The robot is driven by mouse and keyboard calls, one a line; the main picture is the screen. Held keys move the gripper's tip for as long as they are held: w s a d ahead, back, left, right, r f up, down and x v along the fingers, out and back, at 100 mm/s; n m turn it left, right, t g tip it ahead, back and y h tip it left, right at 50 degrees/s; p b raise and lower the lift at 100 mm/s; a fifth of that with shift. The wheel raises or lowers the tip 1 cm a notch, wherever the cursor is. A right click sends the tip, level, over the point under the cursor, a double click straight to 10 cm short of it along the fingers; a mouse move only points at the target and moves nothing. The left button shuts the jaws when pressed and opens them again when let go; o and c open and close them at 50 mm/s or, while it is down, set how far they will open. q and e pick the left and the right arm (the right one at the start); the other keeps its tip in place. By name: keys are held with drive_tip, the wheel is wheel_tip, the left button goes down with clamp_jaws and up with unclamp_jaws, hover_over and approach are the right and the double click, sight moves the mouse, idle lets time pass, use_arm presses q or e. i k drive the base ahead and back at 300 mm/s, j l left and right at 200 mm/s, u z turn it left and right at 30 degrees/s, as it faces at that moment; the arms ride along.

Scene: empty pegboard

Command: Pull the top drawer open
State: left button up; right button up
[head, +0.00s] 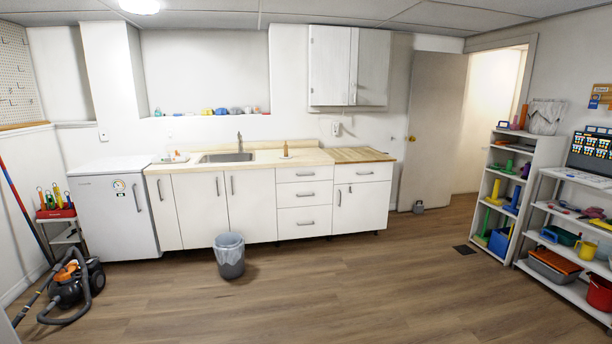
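A white kitchen counter unit (255,208) stands along the far wall. Its middle column has a stack of three drawers, each with a horizontal metal handle. The top drawer (304,174) of that stack is shut, flush under the worktop. Below it are the middle drawer (304,194) and the bottom drawer (304,222), both shut. Another top drawer (363,173) sits to the right, above a cupboard door, and is also shut. Neither of my grippers is in the head view.
A grey bin (230,256) with a liner stands on the floor before the left cupboard doors. A vacuum cleaner (75,283) lies at the left. Shelves (548,160) with colourful items line the right. The wooden floor (330,290) before the drawers is clear.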

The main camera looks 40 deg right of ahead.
sight(288, 175)
drive_tip(key=i+l+z, duration=0.45)
drive_tip(key=i+z, duration=0.25)
drive_tip(key=i, duration=0.25)
